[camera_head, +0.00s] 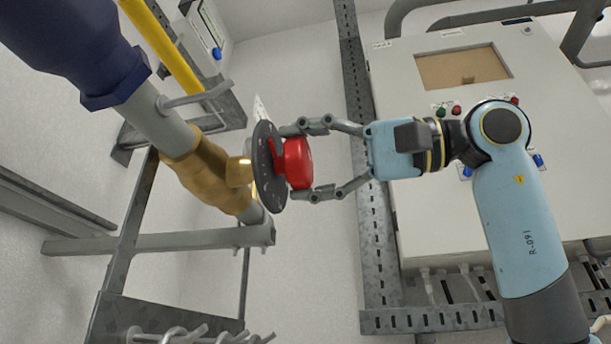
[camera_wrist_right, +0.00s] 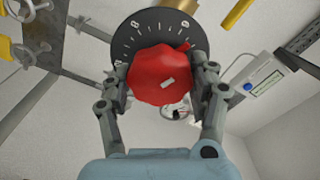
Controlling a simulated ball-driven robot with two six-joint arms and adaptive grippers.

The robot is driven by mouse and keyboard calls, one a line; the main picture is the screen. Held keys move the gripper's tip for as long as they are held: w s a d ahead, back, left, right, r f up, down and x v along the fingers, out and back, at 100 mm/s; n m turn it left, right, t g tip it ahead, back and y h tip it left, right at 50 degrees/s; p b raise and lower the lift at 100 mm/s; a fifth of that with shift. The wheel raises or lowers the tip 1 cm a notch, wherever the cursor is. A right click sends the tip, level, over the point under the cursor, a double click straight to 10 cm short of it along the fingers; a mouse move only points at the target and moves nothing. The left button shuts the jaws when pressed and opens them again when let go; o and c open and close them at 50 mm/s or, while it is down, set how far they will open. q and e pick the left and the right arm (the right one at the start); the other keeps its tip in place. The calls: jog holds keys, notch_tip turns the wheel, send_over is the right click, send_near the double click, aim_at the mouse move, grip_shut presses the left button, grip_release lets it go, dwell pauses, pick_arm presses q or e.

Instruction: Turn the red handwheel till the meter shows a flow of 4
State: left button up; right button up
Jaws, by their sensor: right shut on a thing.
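The red handwheel (camera_head: 298,163) sits in front of a dark round dial plate (camera_head: 266,168) on a brass valve in the pipe. My right gripper (camera_head: 300,162) comes from the right, with one finger above and one below the handwheel, shut on it. In the right wrist view the handwheel (camera_wrist_right: 160,76) lies between the two fingers, and the dial plate (camera_wrist_right: 150,28) behind it shows white ticks and numerals. A white meter box with a display (camera_wrist_right: 252,86) stands to the right there. Its reading is too small to make out. My left gripper is not in view.
The pipe with brass fitting (camera_head: 208,172) runs diagonally left of the dial. A yellow pipe (camera_head: 162,45) and grey metal frame (camera_head: 180,242) are close by. A pale control cabinet (camera_head: 430,225) stands behind my right arm, beside a perforated metal upright (camera_head: 357,100).

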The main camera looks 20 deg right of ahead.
jog(key=shift+f+n, duration=0.2)
jog(key=shift+n, duration=0.7)
jog(key=n+b, duration=0.1)
jog(key=n, duration=0.3)
jog(key=shift+n+b, duration=0.3)
jog(key=n, duration=0.3)
jog(key=shift+b, duration=0.35)
jog(key=shift+n, duration=1.2)
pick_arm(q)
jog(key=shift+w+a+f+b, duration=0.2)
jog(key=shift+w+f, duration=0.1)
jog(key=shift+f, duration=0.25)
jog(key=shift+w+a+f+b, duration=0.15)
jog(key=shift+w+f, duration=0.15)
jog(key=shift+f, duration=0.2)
pick_arm(e)
jog(key=shift+n, duration=0.5)
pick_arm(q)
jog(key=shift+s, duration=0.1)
pick_arm(e)
jog(key=o, duration=1.2)
jog(key=shift+r, duration=0.1)
jog(key=shift+c, duration=0.2)
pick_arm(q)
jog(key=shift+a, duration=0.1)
pick_arm(e)
jog(key=shift+d, duration=0.1)
